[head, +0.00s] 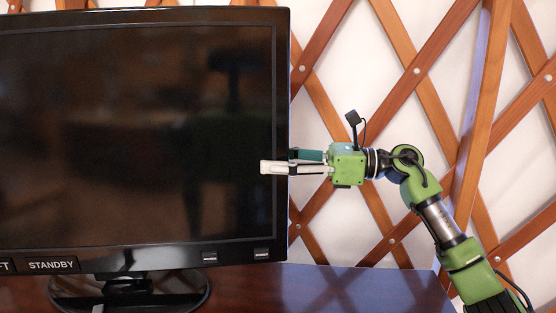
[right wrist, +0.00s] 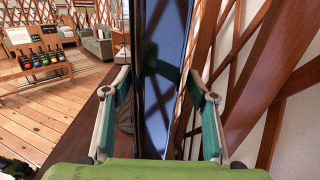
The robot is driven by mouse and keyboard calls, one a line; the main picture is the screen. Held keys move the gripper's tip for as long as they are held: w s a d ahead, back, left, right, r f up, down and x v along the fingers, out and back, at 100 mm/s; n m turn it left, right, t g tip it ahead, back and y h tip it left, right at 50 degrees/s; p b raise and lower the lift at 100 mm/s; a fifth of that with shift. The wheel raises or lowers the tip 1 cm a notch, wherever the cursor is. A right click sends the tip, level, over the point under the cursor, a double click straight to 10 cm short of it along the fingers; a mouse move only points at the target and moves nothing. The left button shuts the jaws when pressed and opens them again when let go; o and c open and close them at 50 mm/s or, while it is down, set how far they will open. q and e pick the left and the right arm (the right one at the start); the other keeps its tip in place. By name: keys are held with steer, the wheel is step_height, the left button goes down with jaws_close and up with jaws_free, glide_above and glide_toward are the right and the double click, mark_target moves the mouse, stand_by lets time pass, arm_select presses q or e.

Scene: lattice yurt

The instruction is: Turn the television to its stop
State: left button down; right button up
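The television (head: 130,135) is a wide black flat screen on a round glossy stand foot (head: 180,298). It fills the left of the head view, its left side cut off by the frame. My right gripper (head: 277,162) is at its right edge, with a pale finger in front of the screen and a teal-padded finger mostly hidden behind. In the right wrist view, the television's narrow side (right wrist: 163,60) stands upright between the two spread fingers (right wrist: 158,75). The fingers look open around it; contact is unclear. My left gripper is out of view.
The television stands on a dark, shiny wooden surface (head: 320,288). A wooden lattice wall (head: 420,70) rises close behind. In the right wrist view, a rack of bottles (right wrist: 45,60) and a grey armchair (right wrist: 97,45) stand across an open plank floor (right wrist: 30,98).

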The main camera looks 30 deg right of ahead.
steer(key=v, duration=1.2)
steer(key=shift+f, duration=0.1)
